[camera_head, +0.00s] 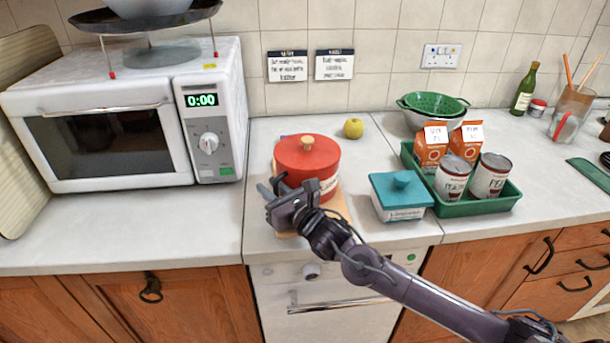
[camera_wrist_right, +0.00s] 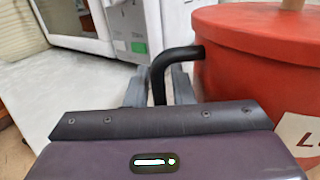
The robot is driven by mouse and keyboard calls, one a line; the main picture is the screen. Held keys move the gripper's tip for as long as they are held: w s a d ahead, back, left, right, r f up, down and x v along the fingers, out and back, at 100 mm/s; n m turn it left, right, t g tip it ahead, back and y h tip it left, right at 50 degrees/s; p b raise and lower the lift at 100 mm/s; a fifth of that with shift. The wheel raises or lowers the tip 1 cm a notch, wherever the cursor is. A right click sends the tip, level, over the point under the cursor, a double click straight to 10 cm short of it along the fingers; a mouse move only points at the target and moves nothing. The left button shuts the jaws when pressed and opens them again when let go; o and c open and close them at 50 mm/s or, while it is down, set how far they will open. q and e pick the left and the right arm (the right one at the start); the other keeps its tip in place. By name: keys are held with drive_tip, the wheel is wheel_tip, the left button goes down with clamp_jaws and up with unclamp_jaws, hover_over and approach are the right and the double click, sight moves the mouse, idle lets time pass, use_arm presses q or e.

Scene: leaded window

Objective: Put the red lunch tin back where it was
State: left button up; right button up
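The red lunch tin (camera_head: 312,163), round with a lid and wooden knob, stands on a tan board (camera_head: 341,207) on the counter. In the right wrist view the tin (camera_wrist_right: 255,80) fills the right side, with part of a pale label. A bent black handle (camera_wrist_right: 160,75) sticks out from its side. My right gripper (camera_head: 272,190) is at the tin's front left. In its wrist view the fingers (camera_wrist_right: 159,90) stand either side of the handle, with narrow gaps showing, so it looks open around it. My left gripper is not in view.
A white microwave (camera_head: 130,120) stands left. Right of the tin are a teal box (camera_head: 400,200) and a green tray (camera_head: 490,207) with cans and orange cartons. A yellow apple (camera_head: 353,128) lies behind. Two small signs (camera_head: 287,66) hang on the wall. Counter left of the tin is clear.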

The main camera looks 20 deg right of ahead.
clamp_jaws()
drive_tip(key=shift+r, duration=0.15)
